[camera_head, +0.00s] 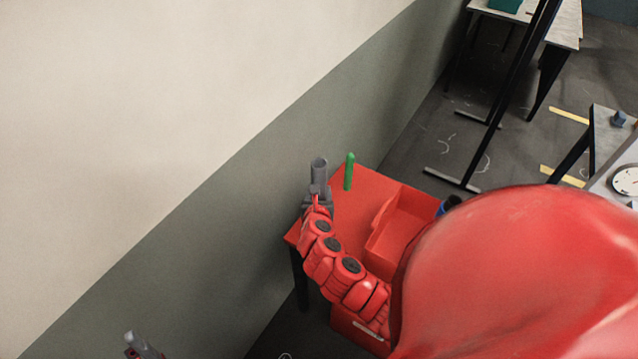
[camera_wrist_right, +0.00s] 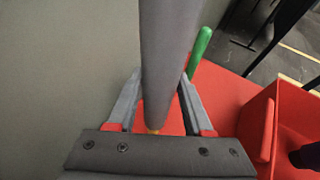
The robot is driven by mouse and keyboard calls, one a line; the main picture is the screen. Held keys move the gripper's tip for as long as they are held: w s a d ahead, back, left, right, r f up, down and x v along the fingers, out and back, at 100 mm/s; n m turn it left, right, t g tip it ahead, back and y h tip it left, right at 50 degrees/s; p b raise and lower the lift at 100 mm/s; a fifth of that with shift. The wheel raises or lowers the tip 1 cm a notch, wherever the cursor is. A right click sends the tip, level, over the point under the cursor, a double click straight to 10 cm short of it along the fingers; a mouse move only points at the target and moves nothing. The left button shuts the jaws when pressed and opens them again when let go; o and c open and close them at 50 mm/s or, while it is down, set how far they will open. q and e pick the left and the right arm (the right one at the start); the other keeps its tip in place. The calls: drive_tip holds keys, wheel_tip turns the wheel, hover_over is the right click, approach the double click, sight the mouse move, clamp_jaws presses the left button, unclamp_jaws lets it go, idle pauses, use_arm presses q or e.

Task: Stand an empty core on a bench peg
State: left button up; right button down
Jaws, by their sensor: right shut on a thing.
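A grey tubular core (camera_head: 319,171) stands roughly upright with its open top showing, above the far left end of the red bench (camera_head: 378,188). My right gripper (camera_head: 318,198) is shut on the core; in the right wrist view the core (camera_wrist_right: 168,60) runs between the two fingers (camera_wrist_right: 158,105). A green bench peg (camera_head: 349,172) stands just right of the core and apart from it in the head view. The peg also shows behind the core in the right wrist view (camera_wrist_right: 201,50). My left gripper (camera_head: 143,346) is partly in view at the bottom edge; its jaws are unclear.
A grey and cream wall (camera_head: 225,205) runs close along the bench's left side. Another table (camera_head: 565,20) stands at the back right.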

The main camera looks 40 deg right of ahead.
wheel_tip(320, 180, down, 4)
drive_tip(key=shift+r+b, duration=0.1)
drive_tip(key=shift+b, duration=1.1)
drive_tip(key=shift+f, duration=0.25)
drive_tip(key=shift+f, duration=0.25)
drive_tip(key=shift+c, duration=1.1)
unclamp_jaws()
